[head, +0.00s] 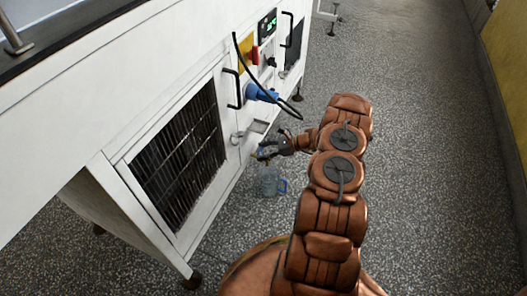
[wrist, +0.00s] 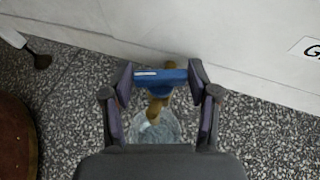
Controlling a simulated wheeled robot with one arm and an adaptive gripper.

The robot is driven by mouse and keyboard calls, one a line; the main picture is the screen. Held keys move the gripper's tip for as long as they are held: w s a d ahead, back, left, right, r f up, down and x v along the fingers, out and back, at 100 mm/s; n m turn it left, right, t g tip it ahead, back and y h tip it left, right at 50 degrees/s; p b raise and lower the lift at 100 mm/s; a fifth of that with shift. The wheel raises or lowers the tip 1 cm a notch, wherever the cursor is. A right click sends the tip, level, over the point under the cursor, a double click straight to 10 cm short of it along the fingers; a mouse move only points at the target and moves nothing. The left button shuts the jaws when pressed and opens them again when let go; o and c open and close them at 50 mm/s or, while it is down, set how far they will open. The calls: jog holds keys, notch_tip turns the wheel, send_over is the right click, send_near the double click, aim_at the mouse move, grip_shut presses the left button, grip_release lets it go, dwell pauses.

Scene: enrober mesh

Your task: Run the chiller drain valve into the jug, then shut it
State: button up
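The drain valve (wrist: 156,101) is a small brass tap low on the white chiller's front, with a blue handle (wrist: 160,78) lying crosswise over it. My gripper (wrist: 160,74) is at the valve, one finger by each end of the handle. Whether the pads press on it or only flank it is unclear. In the head view my gripper (head: 264,152) hides most of the valve. The clear, bluish jug (head: 268,182) stands upright on the floor below. The wrist view shows the jug (wrist: 153,128) under the spout, partly hidden by my gripper. I cannot make out running water or a level.
Open speckled floor (head: 420,150) lies to the right, up to a yellow wall (head: 508,60).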

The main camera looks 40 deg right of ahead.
jog(key=c, duration=0.6)
jog(key=shift+m+t+h+p, duration=0.6)
jog(key=shift+m+h, duration=0.1)
jog(key=shift+m, duration=0.1)
jog(key=shift+s+m+t+h, duration=0.1)
jog(key=shift+m+t+h, duration=0.2)
jog(key=shift+m+t+h+b, duration=0.4)
jog(key=shift+m+h, duration=0.1)
jog(key=shift+h, duration=0.1)
jog(key=shift+s+m+t+h, duration=0.1)
jog(key=shift+m+t+h, duration=0.2)
jog(key=shift+m+h, duration=0.25)
jog(key=o, duration=1.2)
jog(key=shift+a, duration=0.15)
jog(key=shift+c, duration=0.2)
